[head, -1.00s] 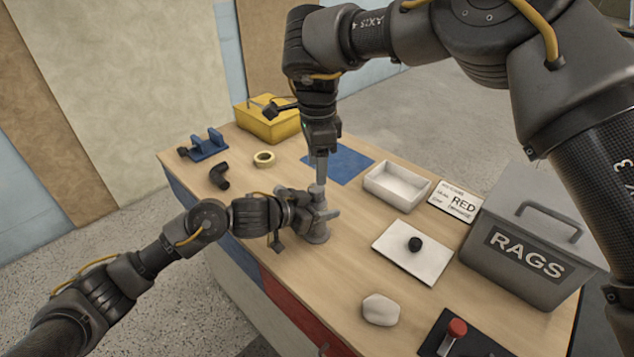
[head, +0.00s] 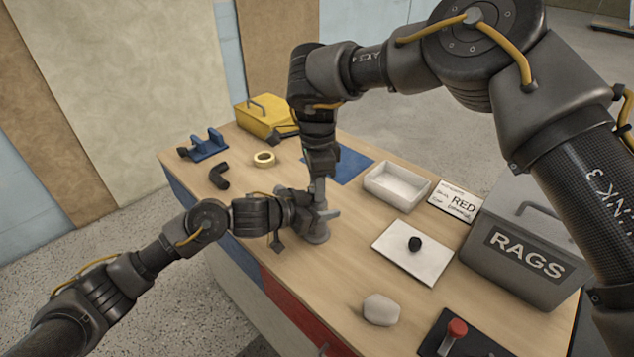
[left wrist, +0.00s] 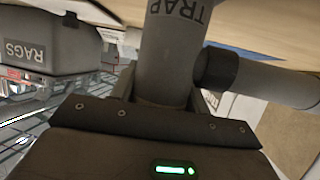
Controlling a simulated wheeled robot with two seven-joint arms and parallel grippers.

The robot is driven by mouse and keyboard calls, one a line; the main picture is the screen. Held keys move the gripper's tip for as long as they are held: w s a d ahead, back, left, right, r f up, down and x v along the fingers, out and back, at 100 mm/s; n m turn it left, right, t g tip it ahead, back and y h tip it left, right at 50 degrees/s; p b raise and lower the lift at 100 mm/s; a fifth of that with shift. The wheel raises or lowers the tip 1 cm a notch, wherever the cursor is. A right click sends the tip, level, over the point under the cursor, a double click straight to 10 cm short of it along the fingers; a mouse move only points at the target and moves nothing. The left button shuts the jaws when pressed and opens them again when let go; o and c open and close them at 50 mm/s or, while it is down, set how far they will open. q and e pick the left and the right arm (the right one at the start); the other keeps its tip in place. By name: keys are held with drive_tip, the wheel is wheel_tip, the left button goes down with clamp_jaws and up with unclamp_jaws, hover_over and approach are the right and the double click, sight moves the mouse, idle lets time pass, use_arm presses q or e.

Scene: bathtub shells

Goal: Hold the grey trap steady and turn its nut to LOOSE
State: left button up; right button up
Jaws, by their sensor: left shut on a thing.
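The grey trap (head: 317,236) stands upright on the wooden bench, partly hidden by my grippers. In the left wrist view the trap (left wrist: 168,60) shows as a grey pipe lettered TRAP, with a side pipe bearing a black collar (left wrist: 216,69). My left gripper (head: 316,214) comes in from the left and is shut on the trap's body. My right gripper (head: 318,190) points straight down at the trap's top, just above the left gripper. Its fingertips overlap the trap's top in the picture, so contact and jaw opening are unclear. I cannot make out the nut's marking.
A white tray (head: 396,187), a white plate (head: 398,262) with a black knob, and the RAGS bin (head: 525,262) lie to the right. A pale lump (head: 380,309) is nearer. A black elbow (head: 219,177), tape roll (head: 264,158) and yellow box (head: 262,121) lie behind.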

drive_tip(key=shift+c, duration=1)
drive_tip(key=shift+m, duration=0.8)
drive_tip(key=o, duration=1)
drive_tip(key=shift+r, duration=0.15)
wheel_tip(320, 180, up, 12)
